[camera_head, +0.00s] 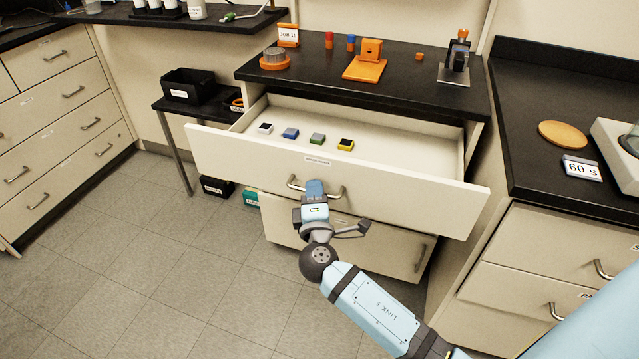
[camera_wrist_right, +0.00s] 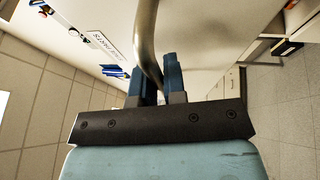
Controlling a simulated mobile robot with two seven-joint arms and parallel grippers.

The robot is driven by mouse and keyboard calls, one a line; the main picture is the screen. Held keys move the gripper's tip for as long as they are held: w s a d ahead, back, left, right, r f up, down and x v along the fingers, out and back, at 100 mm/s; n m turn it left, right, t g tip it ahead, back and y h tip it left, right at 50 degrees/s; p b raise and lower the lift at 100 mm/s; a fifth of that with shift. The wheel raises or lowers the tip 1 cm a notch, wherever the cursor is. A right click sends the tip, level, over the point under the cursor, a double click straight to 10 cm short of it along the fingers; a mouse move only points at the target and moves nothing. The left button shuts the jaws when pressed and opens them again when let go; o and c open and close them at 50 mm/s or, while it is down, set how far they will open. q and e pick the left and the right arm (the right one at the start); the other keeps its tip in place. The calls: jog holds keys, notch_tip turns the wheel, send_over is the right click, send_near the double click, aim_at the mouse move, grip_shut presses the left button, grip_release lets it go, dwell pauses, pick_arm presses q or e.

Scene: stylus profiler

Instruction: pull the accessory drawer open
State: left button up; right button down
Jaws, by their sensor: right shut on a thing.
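The accessory drawer (camera_head: 400,181) is the wide top drawer under the black-topped bench, and it stands well open. Four-sided small blocks in white, blue (camera_head: 290,133), green and yellow (camera_head: 346,144) lie inside it. My right gripper (camera_head: 314,186) is at the front of the drawer, shut on its metal bar handle (camera_head: 336,194). In the right wrist view the handle (camera_wrist_right: 147,40) runs between the two blue fingers (camera_wrist_right: 158,80). The fingers and wrist hide part of the handle in the head view. My left gripper is not in view.
A lower drawer (camera_head: 385,240) below is closed or nearly so; my arm partly covers it. The bench top (camera_head: 420,95) holds an orange stand (camera_head: 368,62) and a small device (camera_head: 456,60). A side bench (camera_head: 540,100) stands right. The floor (camera_head: 150,260) at left is clear.

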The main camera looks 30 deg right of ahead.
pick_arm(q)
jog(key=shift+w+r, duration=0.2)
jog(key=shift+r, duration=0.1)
pick_arm(e)
jog(key=shift+s+a, duration=0.1)
jog(key=shift+a, duration=0.05)
jog(key=c, duration=1.5)
grip_release()
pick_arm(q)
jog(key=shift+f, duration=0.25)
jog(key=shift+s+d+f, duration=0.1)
